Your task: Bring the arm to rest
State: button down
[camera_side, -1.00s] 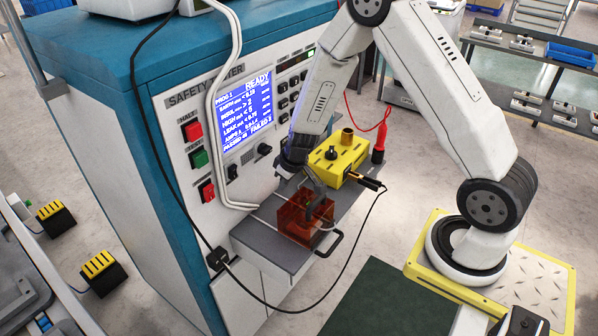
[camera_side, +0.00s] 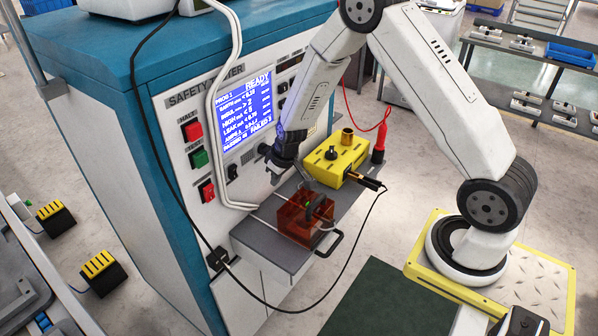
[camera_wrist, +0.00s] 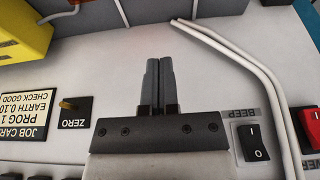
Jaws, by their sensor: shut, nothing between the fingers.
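My gripper (camera_side: 277,177) hangs by the front panel of the safety tester (camera_side: 165,160), left of the yellow box and above the shelf. It is small and partly dark in the side view. In the wrist view my gripper (camera_wrist: 166,62) shows its two grey fingers together and empty, with the pale panel beyond them. My arm is bent, with its wrist pointing down beside the panel. The tester's blue screen (camera_side: 246,115) reads READY.
The yellow box (camera_side: 326,162) and a see-through orange-red box (camera_side: 296,227) stand on the grey shelf (camera_side: 262,241). White cables (camera_wrist: 262,70) run down the panel, near a BEEP rocker switch (camera_wrist: 253,142) and a ZERO toggle (camera_wrist: 74,110). A black lead loops below the shelf.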

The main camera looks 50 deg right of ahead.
jog(key=s+a+r, duration=0.3)
jog(key=s+r, duration=0.3)
jog(key=s, duration=0.3)
jog(key=s+a+r+g, duration=0.1)
jog(key=s+a+r, duration=0.2)
jog(key=s+r, duration=0.4)
jog(key=s, duration=0.2)
jog(key=shift+s+a+r, duration=0.25)
jog(key=shift+s+a, duration=0.05)
jog(key=shift+a, duration=0.1)
